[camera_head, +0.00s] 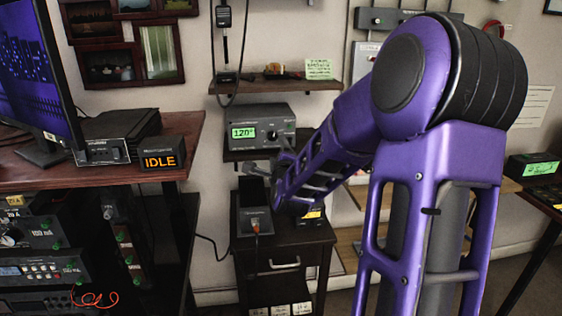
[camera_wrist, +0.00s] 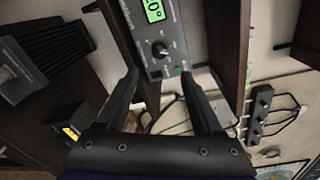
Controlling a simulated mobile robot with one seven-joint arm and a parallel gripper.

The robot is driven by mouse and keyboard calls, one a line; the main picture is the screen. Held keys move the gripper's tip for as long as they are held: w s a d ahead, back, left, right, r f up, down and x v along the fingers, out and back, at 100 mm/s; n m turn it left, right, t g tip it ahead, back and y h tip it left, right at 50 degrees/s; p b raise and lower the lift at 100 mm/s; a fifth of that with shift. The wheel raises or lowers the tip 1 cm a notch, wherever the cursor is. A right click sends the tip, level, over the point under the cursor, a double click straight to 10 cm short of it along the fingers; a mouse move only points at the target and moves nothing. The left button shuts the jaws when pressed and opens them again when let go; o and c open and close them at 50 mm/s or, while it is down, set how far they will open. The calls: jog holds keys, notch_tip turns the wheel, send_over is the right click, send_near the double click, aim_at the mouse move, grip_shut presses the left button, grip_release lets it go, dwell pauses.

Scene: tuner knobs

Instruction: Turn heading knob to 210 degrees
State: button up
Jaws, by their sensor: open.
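The grey heading box (camera_head: 245,118) sits on a wall shelf, and its green display (camera_head: 242,132) reads 120°. Its dark round heading knob (camera_head: 272,135) is on the right of the front panel. In the wrist view the knob (camera_wrist: 160,49) shows beyond the fingertips, with part of the display (camera_wrist: 153,10) above it, reading "0°". My gripper (camera_wrist: 158,78) is open and empty, its two fingers either side of the knob's line in the picture, apart from the knob. In the head view my arm hides most of the gripper, just below and right of the box.
A shelf edge (camera_head: 245,155) runs under the box, and another shelf (camera_head: 275,86) is above it. A dark cabinet (camera_head: 270,262) with devices on top stands below. A desk with a monitor (camera_head: 40,75) and an IDLE sign (camera_head: 160,160) is at left.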

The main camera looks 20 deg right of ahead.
jog(key=v, duration=0.6)
jog(key=shift+s+p, duration=0.3)
jog(key=shift+s, duration=0.05)
jog(key=shift+a, duration=0.15)
